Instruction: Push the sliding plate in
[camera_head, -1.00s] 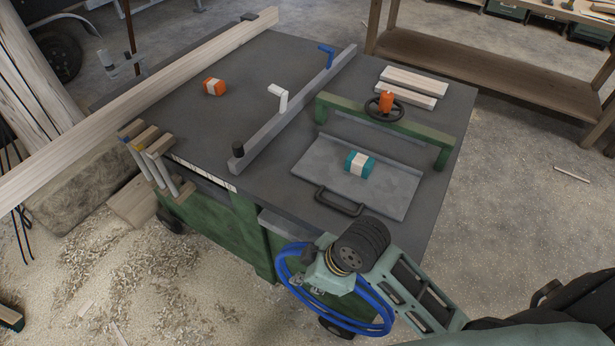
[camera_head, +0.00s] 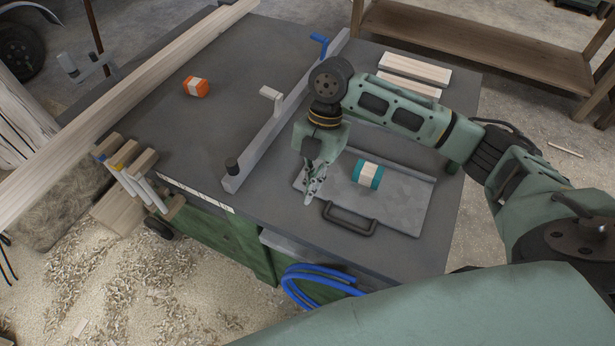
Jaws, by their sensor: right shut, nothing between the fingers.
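The sliding plate (camera_head: 398,214) is a grey metal sheet lying on the dark machine table, with a black handle (camera_head: 349,218) at its front edge. A teal and white block (camera_head: 367,175) sits on the plate. My right gripper (camera_head: 312,198) is shut and empty, pointing down over the plate's left front corner, just left of the handle. I cannot tell whether its tips touch the plate. My right arm hides the green bridge and part of the plate's far side. My left gripper is out of view.
A grey fence rail (camera_head: 285,112) with a white lever stands left of the plate. An orange and white block (camera_head: 196,87) lies farther left on the table. Two pale wood strips (camera_head: 415,68) lie at the back. A blue hose (camera_head: 318,284) hangs at the table's front.

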